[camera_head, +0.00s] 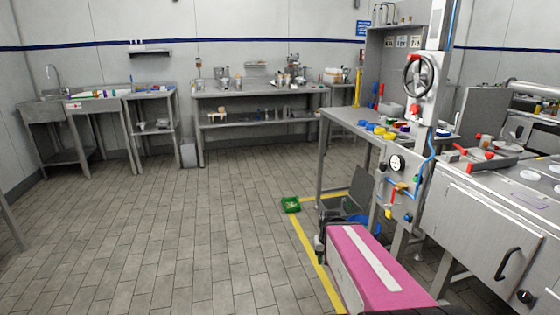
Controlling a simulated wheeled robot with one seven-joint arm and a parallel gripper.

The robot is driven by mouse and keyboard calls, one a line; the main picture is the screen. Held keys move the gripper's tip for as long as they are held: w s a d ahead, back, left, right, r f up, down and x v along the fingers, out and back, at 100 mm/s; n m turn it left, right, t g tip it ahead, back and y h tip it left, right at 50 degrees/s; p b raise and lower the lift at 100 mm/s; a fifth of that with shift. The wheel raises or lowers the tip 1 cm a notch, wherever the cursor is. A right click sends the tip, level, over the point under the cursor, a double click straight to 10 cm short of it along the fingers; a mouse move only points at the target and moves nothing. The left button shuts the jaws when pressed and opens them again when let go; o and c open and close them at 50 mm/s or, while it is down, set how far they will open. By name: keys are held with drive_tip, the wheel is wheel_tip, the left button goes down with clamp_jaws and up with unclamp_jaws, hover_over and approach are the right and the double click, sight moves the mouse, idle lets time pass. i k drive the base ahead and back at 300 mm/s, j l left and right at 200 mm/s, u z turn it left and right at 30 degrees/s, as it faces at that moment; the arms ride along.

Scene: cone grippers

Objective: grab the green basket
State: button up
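The green basket (291,204) is small and sits on the tiled floor just right of the picture's middle, by the corner of a yellow floor line. Small yellowish contents seem to show inside it, but they are too small to make out.
A blue item (358,219) and a steel table (350,124) are right of the basket. Steel benches (240,94) line the back wall. Floor (170,235) at left is clear.

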sight(289, 204)
drive_tip(key=i+j+z, duration=0.25)
drive_tip(key=i+j, duration=0.5)
drive_tip(key=i, duration=0.35)
drive_tip(key=i+j+z, duration=0.25)
drive_tip(key=i+j, duration=0.7)
drive_tip(key=i+j+z, duration=0.25)
drive_tip(key=i+j, duration=0.75)
drive_tip(key=j, duration=0.1)
